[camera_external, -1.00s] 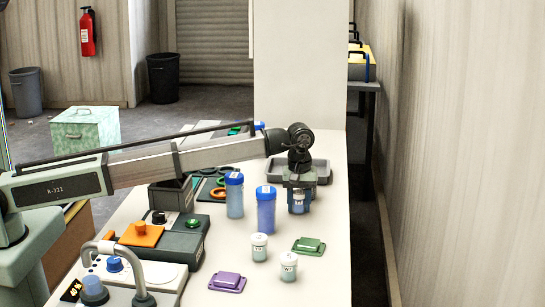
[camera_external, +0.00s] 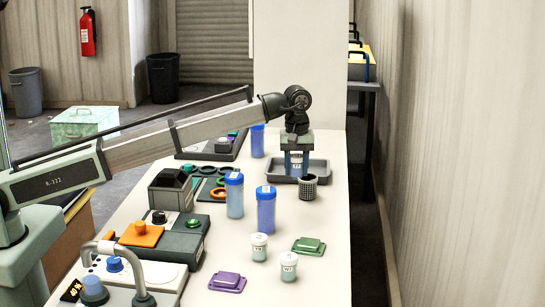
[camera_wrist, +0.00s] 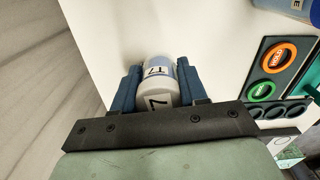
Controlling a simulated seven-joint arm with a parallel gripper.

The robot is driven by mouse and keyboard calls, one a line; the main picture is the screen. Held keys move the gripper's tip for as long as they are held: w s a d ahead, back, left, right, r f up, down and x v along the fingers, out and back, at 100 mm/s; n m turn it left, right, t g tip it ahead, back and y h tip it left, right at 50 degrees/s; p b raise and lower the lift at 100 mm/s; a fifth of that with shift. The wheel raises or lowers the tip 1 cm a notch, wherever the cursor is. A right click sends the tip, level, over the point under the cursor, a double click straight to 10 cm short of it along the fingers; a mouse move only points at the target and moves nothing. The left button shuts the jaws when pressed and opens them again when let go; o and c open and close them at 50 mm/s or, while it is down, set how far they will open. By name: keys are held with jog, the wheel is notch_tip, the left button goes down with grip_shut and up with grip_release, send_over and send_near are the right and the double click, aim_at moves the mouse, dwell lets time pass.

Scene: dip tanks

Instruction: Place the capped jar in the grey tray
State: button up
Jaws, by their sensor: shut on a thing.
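My gripper (camera_external: 297,172) is shut on a small jar with a white cap and pale blue body. The jar (camera_external: 296,160) shows between the fingers in the external view. In the wrist view the jar (camera_wrist: 158,84) sits between both dark blue fingers, with a dark "7" on its label. The grey tray (camera_external: 322,170) lies at the far right of the table. The gripper and jar appear in front of the tray's inside in the external view; the height of the jar's base above the tray floor cannot be told.
A dark mesh cup (camera_external: 308,188) stands close in front of the tray. The table's right edge is near the tray.

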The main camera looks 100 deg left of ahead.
jog(key=s+a, duration=0.1)
jog(key=a, duration=2.2)
jog(key=shift+m, duration=0.7)
jog(key=shift+f, duration=4.6)
jog(key=o, duration=1.1)
jog(key=shift+f, duration=0.1)
notch_tip(320, 180, up, 12)
jog(key=shift+r, duration=0.15)
